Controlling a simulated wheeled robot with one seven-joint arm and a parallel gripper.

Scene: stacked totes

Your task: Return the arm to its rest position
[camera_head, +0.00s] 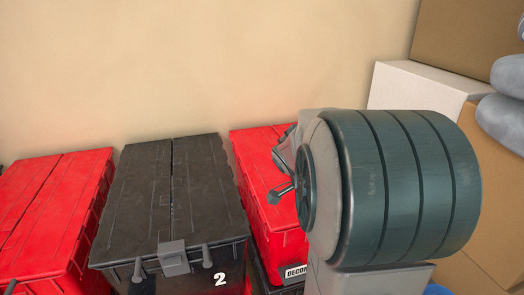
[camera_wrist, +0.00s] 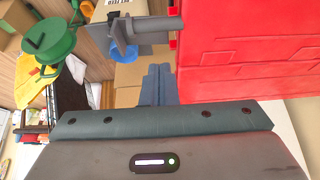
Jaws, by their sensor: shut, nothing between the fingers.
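My gripper (camera_wrist: 158,82) shows in the wrist view with its two blue-grey fingers together and nothing between them. A red tote (camera_wrist: 250,50) fills the upper right of that view, close beside the fingers; I cannot tell whether they touch it. In the head view, my arm's large dark green link covers the right middle, and part of my arm's end shows in front of a red tote (camera_head: 262,170). The fingers are hard to make out there.
A closed black tote (camera_head: 145,205) marked 2 stands between the red tote and another red tote (camera_head: 50,215) at left. A white box (camera_head: 415,90) and cardboard boxes stand at right. A green stool-like object (camera_wrist: 50,45) shows in the wrist view. The wall above the totes is clear.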

